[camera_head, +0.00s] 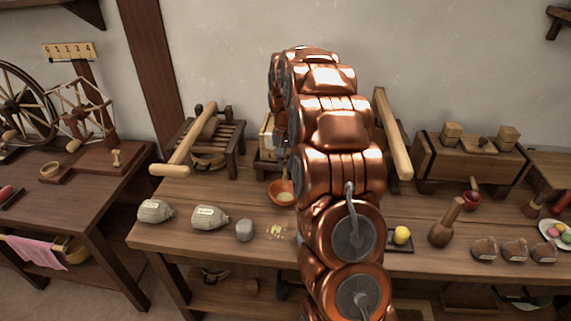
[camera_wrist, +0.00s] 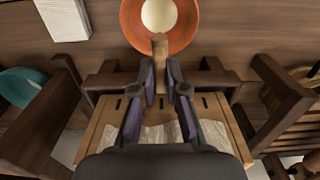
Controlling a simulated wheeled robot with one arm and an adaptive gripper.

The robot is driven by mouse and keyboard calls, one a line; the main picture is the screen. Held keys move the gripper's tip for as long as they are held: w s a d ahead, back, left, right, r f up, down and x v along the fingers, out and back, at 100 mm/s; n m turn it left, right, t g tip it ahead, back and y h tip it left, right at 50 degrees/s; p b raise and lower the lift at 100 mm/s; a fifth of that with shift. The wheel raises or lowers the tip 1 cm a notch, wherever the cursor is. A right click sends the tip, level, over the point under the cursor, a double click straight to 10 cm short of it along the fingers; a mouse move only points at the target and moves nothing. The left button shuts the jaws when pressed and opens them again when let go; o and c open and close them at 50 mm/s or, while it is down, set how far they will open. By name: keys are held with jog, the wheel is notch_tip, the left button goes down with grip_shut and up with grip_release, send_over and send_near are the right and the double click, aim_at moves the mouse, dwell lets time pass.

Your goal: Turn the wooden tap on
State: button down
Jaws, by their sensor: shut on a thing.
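The wooden tap (camera_wrist: 160,45) shows in the wrist view as a pale wooden piece, with its visible end over an orange bowl (camera_wrist: 130,22). My gripper (camera_wrist: 161,76) has its two dark fingers on either side of the tap and is shut on it. The rest of the tap is hidden between the fingers. Below the fingers is a slotted wooden box (camera_wrist: 98,128). In the head view my copper arm covers most of this spot. Only an edge of the box (camera_head: 266,143) and the bowl (camera_head: 276,186) show at its left. I cannot tell how far the tap is turned.
A wooden rack with a long handle (camera_head: 178,155) stands left of my arm, and a wooden bar (camera_head: 394,135) leans at its right.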

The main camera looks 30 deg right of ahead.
aim_at(286, 164)
dwell(0.4)
jog(key=c, duration=1.2)
grip_release()
notch_tip(286, 164, up, 12)
